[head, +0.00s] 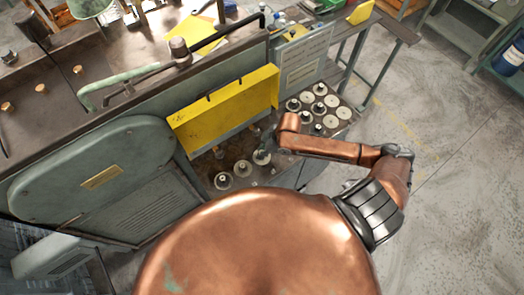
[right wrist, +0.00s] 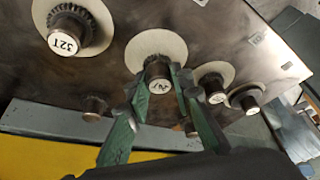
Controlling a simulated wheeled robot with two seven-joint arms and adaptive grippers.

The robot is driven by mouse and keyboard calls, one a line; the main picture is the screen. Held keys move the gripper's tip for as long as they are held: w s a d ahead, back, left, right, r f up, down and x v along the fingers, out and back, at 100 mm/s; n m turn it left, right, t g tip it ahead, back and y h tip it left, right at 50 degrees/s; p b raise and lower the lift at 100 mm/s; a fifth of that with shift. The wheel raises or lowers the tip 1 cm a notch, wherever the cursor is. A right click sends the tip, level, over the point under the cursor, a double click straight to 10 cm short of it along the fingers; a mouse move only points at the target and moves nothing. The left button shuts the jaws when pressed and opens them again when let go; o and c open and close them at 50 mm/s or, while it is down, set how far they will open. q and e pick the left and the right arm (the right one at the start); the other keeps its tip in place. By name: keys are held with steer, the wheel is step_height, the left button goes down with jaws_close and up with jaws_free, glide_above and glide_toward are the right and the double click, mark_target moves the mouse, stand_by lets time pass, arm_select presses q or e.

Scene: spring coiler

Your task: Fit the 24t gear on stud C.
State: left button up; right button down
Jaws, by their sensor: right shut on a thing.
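My right gripper (right wrist: 158,82) has its two green fingers closed around the dark hub of a gear (right wrist: 150,48) with a pale disc. Its upturned label is partly covered, and seems to read 24. I cannot tell whether its disc touches the dark plate. In the head view my right gripper (head: 268,149) is at this gear (head: 261,158), at the right end of a short row. A gear marked 32T (right wrist: 72,30) stands beside it. Two short bare studs show, one left (right wrist: 95,108) and one right (right wrist: 191,129); their letters are not legible. My left gripper is not in view.
A yellow guard panel (head: 225,108) rises behind the row of gears. Two smaller gears (right wrist: 213,82) stand close to the right of the fingers. Several more gears (head: 320,108) sit on the shelf's right part. Open floor lies to the right.

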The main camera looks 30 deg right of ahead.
steer(key=shift+p, duration=0.5)
stand_by(0.9)
steer(key=shift+f, duration=0.5)
stand_by(1.0)
steer(key=c, duration=1.6)
jaws_free()
steer(key=w+a+p+v, duration=0.1)
steer(key=p+v, duration=0.4)
steer(key=v, duration=0.3)
steer(key=w+a+r+p+v, duration=0.1)
steer(key=p+v, duration=0.3)
steer(key=v, duration=0.4)
steer(key=w+a+r+p+v, duration=0.1)
steer(key=p+v, duration=0.4)
steer(key=v, duration=0.3)
steer(key=shift+a+p, duration=0.35)
steer(key=shift+a, duration=0.05)
